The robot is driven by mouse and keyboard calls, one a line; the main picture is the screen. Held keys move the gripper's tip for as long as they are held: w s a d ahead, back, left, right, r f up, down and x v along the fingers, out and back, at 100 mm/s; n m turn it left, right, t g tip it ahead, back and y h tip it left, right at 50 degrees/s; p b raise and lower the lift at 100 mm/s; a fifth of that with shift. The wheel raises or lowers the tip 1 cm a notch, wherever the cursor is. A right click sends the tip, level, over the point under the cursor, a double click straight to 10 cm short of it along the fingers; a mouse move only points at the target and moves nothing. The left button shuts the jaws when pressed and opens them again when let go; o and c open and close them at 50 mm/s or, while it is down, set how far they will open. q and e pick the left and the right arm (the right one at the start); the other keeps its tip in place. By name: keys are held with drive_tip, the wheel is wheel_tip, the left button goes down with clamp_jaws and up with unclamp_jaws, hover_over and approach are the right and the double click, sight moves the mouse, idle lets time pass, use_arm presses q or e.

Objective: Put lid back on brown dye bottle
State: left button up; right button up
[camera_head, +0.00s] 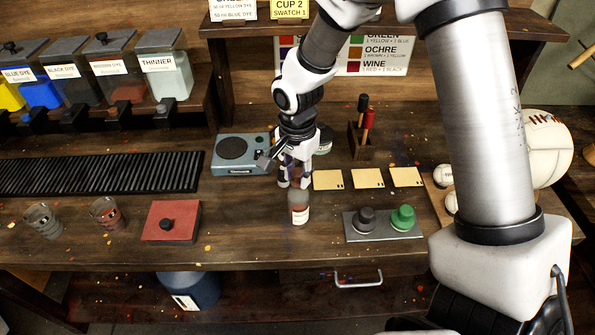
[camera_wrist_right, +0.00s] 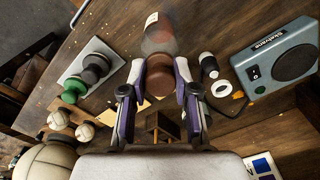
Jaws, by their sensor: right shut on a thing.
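The brown dye bottle (camera_head: 299,210), clear with reddish-brown contents and a pale label, stands upright near the front of the bench. It also shows in the right wrist view (camera_wrist_right: 160,36), just beyond the fingertips. My right gripper (camera_head: 294,180) is directly above the bottle and points down. In the wrist view the right gripper (camera_wrist_right: 161,78) is shut on a round brown lid (camera_wrist_right: 160,80). The lid lines up with the bottle's top; I cannot tell whether it touches or is seated. In the head view the fingers mostly hide the lid. My left gripper is not in view.
A scale (camera_head: 241,155) stands behind left, and a red box (camera_head: 171,222) and two glasses lie left. Yellow cards (camera_head: 367,178) and a tray (camera_head: 384,236) with grey and green knobbed pieces are right. White balls (camera_head: 443,175) sit farther right. Bare bench surrounds the bottle.

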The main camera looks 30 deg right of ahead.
drive_tip(key=o, duration=1.5)
drive_tip(key=shift+r+p, duration=3.05)
drive_tip(key=shift+r, duration=0.55)
drive_tip(key=shift+f, duration=0.1)
clamp_jaws()
